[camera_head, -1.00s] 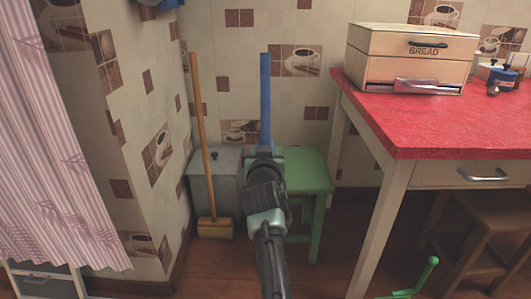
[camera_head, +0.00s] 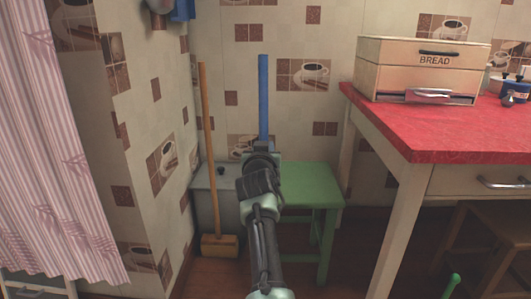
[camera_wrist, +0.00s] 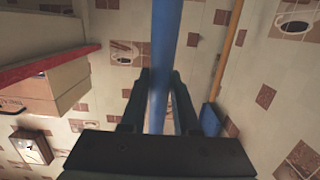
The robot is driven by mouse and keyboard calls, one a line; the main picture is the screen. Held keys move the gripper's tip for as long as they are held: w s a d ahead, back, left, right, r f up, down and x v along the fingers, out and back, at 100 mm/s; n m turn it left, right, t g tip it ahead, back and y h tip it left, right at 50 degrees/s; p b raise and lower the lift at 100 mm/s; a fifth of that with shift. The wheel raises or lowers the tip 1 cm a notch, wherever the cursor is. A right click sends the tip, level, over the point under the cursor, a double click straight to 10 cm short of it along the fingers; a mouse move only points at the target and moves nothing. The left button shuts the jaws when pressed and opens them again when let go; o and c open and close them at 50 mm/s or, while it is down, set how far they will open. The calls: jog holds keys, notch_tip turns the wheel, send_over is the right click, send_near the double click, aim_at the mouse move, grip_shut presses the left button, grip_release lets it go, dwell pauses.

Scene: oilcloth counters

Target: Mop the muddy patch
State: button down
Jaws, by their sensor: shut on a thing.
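My gripper (camera_head: 264,153) is shut on an upright blue pole (camera_head: 263,98), which looks like a mop handle. In the wrist view the pole (camera_wrist: 165,45) runs between the two fingers (camera_wrist: 157,98). The pole's lower end is hidden behind my arm, so I cannot see a mop head. No muddy patch shows in either view.
A wooden-handled broom (camera_head: 208,150) leans in the corner by a grey bin (camera_head: 229,184). A green stool (camera_head: 323,181) stands behind my arm. A red-topped table (camera_head: 440,133) with a bread box (camera_head: 418,75) is at right. A pink curtain (camera_head: 55,150) hangs left.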

jog(key=shift+w+a+b, duration=0.95)
jog(key=shift+w+b, duration=0.2)
jog(key=shift+b, duration=1.55)
